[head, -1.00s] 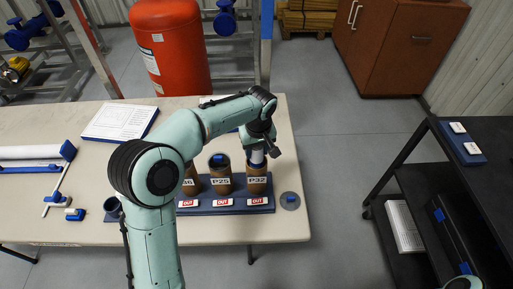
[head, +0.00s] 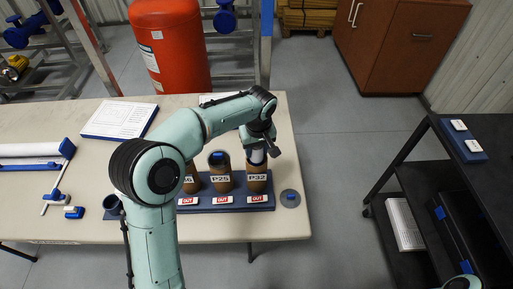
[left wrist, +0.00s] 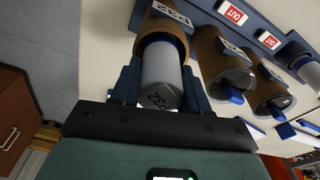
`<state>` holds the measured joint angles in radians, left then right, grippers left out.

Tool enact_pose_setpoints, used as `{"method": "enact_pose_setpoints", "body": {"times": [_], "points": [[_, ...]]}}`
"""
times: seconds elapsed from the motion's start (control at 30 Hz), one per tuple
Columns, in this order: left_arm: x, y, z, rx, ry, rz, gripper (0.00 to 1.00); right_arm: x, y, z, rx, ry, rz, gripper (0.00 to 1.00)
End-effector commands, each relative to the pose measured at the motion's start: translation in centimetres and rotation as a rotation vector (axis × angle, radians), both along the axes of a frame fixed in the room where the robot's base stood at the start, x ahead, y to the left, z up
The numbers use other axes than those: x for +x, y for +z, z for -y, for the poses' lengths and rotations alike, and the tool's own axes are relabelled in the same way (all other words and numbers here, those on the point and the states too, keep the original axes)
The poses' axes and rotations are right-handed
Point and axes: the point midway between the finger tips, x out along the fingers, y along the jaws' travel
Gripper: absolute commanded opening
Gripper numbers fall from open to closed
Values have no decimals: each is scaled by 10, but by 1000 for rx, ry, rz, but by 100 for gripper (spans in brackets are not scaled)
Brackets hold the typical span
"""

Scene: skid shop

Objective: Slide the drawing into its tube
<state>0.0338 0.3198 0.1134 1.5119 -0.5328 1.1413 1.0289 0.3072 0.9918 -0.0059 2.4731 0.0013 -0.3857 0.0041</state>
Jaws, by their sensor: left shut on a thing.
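The rolled drawing (left wrist: 162,85), a pale grey roll marked P32 on its near end, is between the fingers of my left gripper (left wrist: 160,75). Its far end is inside the mouth of the brown tube marked P32 (left wrist: 150,25); how deep is hidden. In the head view my left gripper (head: 261,143) is shut on the drawing (head: 257,156), just above the upright P32 tube (head: 257,181). The tube stands in a blue rack (head: 235,207) at the table's right end.
The P25 tube (head: 220,181) and another tube (head: 190,181) stand to the left, with red OUT tags in front. A paper sheet (head: 120,120) and a white roll (head: 30,150) lie further left. A black cart (head: 415,165) stands at right.

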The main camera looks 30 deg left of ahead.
Motion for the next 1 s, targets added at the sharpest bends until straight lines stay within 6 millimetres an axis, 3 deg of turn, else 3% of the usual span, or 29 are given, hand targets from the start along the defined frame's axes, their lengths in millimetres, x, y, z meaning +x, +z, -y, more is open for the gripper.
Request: {"method": "enact_pose_setpoints", "body": {"times": [0.8,0.83,0.9,1.0], "points": [[0,-18,0,0,0,0,0,-6,-12,0,0,0,-7,100],[0,-18,0,0,0,0,48,-6,-12,0,0,0,-7,100],[0,-18,0,0,0,0,71,-6,-12,0,0,0,-7,100],[0,-18,0,0,0,0,75,-6,-12,0,0,0,-7,100]]}}
